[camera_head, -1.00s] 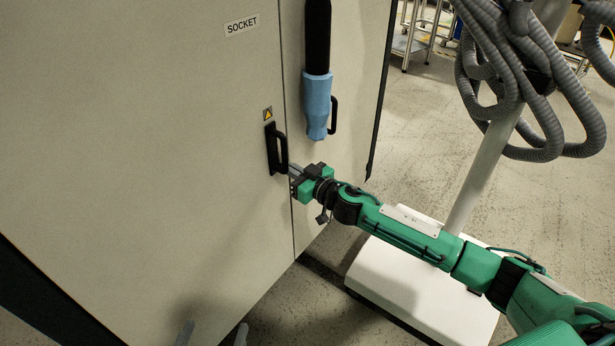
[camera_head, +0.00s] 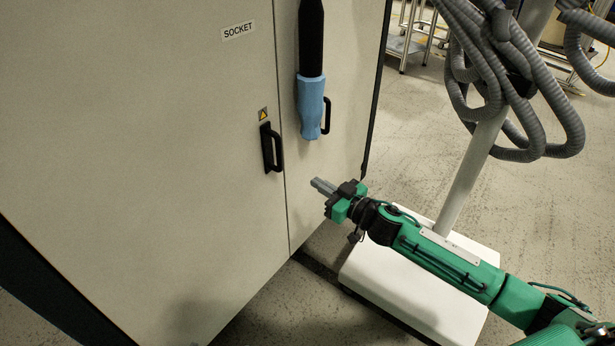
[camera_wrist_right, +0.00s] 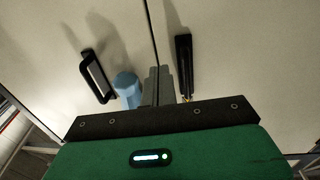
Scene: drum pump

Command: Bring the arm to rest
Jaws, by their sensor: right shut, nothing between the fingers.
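My right arm (camera_head: 450,262) is green and comes in from the lower right in the head view. Its gripper (camera_head: 318,184) is shut and empty, in front of the cabinet's right door and apart from it. The black handle (camera_head: 271,148) of the left door is up and to the left of the fingertips, not touched. In the right wrist view the shut fingers (camera_wrist_right: 166,84) point at the cabinet near the seam between the doors. My left gripper is not in view.
The pale cabinet (camera_head: 130,150) fills the left. A blue connector (camera_head: 311,105) hangs on its right door beside a second black handle (camera_head: 326,116). A pole with grey hoses (camera_head: 500,80) rises from a white base (camera_head: 410,285) close behind my arm.

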